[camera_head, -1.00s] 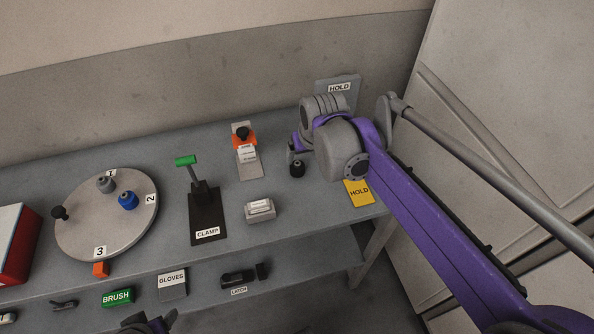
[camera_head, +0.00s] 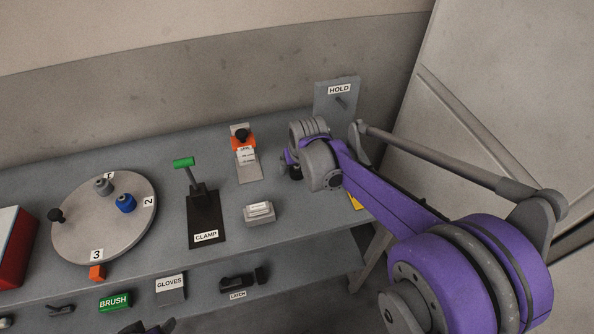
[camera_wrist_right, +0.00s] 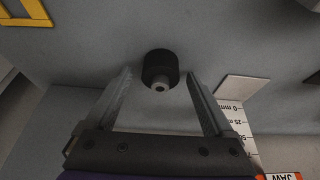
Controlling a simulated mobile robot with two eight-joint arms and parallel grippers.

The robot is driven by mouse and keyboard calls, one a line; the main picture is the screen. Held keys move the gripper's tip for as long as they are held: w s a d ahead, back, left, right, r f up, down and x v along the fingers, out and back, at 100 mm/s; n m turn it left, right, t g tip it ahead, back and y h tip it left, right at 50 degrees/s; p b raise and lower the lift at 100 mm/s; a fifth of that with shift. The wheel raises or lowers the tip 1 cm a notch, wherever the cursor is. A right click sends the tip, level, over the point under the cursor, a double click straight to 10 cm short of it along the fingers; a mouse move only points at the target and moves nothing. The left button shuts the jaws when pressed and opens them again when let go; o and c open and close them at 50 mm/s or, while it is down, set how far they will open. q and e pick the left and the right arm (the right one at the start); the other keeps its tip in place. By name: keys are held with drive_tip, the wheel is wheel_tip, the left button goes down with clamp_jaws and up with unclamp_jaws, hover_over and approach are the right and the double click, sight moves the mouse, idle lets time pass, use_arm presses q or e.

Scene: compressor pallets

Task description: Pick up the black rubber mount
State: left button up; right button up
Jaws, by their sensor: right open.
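The black rubber mount (camera_wrist_right: 160,69), a short dark cylinder with a grey stud, stands on the grey bench in the right wrist view. My right gripper (camera_wrist_right: 160,82) is open, with one finger on each side of the mount and nothing gripped. In the head view the mount (camera_head: 297,173) is mostly hidden by my right gripper (camera_head: 289,166). A dark part at the bottom edge of the head view looks like my left gripper (camera_head: 147,327); its jaws cannot be made out.
A plate with scale marks (camera_wrist_right: 233,100) lies right of the mount in the wrist view. In the head view, an orange-and-grey stand (camera_head: 245,155), a small grey block (camera_head: 259,213), a clamp (camera_head: 203,220) and a round turntable (camera_head: 85,235) stand leftward. A HOLD panel (camera_head: 335,105) is behind.

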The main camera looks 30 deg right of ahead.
drive_tip(key=shift+c, duration=0.3)
clamp_jaws()
